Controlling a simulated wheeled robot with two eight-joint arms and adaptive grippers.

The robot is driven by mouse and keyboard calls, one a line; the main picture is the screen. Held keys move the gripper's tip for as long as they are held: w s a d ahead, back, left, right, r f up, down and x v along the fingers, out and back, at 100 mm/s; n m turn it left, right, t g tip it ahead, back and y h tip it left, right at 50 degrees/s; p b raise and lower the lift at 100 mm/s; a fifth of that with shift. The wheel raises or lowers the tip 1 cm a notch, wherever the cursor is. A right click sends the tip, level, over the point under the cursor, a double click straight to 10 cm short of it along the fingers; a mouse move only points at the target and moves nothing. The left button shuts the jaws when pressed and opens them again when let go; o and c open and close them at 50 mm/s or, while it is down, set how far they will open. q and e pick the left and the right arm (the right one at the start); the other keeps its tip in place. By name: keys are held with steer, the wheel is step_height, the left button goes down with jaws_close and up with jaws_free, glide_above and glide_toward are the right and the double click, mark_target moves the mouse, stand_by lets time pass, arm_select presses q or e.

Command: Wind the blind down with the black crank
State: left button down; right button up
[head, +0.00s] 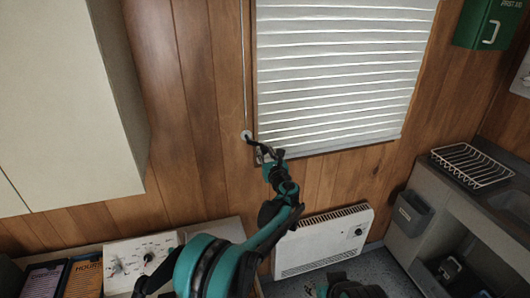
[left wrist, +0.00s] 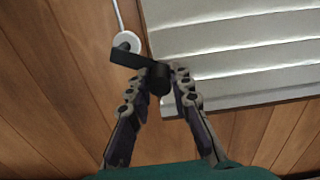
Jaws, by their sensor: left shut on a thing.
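The white slatted blind (head: 335,75) hangs over the window on the wood-panelled wall, its bottom edge level with the crank. The blind also fills the upper right of the left wrist view (left wrist: 230,45). The black crank (left wrist: 127,58) sits on a round white wall mount (head: 246,135) at the blind's lower left corner, with a pale cord running up from it. My left gripper (left wrist: 160,80) is shut on the crank's handle, to the right of and below the mount. In the head view the left gripper (head: 268,158) partly hides the crank.
A white wall heater (head: 322,241) is below the blind. A pale cabinet (head: 70,95) hangs at the left. A counter with a wire dish rack (head: 472,165) is at the right, with a green first-aid box (head: 486,22) above. The wall around the crank is clear.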

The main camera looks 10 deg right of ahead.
arm_select(q)
steer(key=c, duration=1.4)
jaws_free()
steer(key=shift+o, duration=0.2)
steer(key=s+d, duration=0.2)
steer(key=s, duration=0.9)
steer(key=shift+s+d, duration=0.15)
steer(key=shift+s, duration=0.25)
